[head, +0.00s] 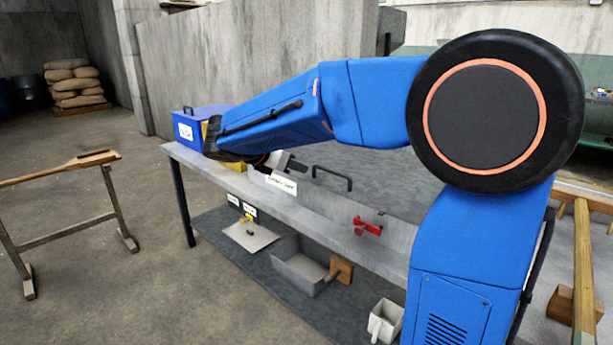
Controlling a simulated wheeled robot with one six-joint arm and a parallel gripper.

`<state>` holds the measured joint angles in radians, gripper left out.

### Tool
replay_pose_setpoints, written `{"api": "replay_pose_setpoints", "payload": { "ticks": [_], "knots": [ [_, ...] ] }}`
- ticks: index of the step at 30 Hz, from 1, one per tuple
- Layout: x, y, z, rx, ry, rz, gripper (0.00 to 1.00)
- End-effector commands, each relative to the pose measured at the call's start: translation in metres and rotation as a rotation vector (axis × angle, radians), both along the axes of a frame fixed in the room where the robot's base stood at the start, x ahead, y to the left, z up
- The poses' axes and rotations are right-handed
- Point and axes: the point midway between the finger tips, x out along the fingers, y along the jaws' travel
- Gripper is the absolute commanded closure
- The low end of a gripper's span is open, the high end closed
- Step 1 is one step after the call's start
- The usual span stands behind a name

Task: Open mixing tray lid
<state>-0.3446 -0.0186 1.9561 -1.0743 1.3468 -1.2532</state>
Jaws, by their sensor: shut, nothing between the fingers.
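The mixing tray appears to be the long grey box on the bench, with a white label (282,183) on its front, too small to read surely. Its grey lid (375,178) lies flat and looks closed. A black bar handle (332,178) stands up on the lid. My gripper (297,166) is shut and empty, just left of the handle and close to the label. I cannot tell whether it touches the lid. A red latch or clamp (368,226) sits on the front side. My blue arm hides part of the lid and the bench behind it.
A blue box (190,128) with a handle stands at the bench's left end. The lower shelf holds a flat plate (250,236), an open grey tray (298,268) and a white container (385,318). A wooden trestle (65,205) stands left. The floor between is clear.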

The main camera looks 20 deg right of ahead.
Motion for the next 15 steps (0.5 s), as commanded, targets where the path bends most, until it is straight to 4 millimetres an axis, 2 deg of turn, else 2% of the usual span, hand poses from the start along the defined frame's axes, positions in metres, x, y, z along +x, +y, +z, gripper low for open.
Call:
{"api": "replay_pose_setpoints", "payload": {
  "ticks": [5, 15],
  "knots": [
    [0.006, -0.007, -0.004, -0.012, 0.009, 0.006, 1.00],
    [0.022, -0.050, -0.031, -0.011, 0.008, 0.003, 1.00]
  ]
}}
